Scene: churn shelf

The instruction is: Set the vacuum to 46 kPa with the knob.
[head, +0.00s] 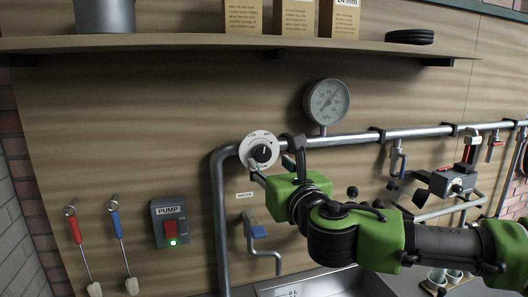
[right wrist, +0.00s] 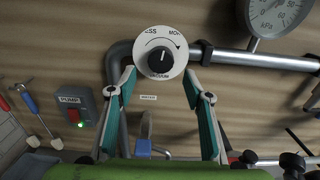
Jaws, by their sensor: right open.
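The vacuum knob (head: 262,153) is black on a round white dial plate, fixed at the bend of a grey pipe. My left gripper is not in view.
A PUMP switch box (head: 169,222) with a lit green lamp is at the lower left. Two brushes (head: 118,238) hang beside it. A blue-handled tap (head: 259,232) is below the knob. A shelf (head: 180,43) runs above. Valves (head: 396,160) hang from the pipe at right.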

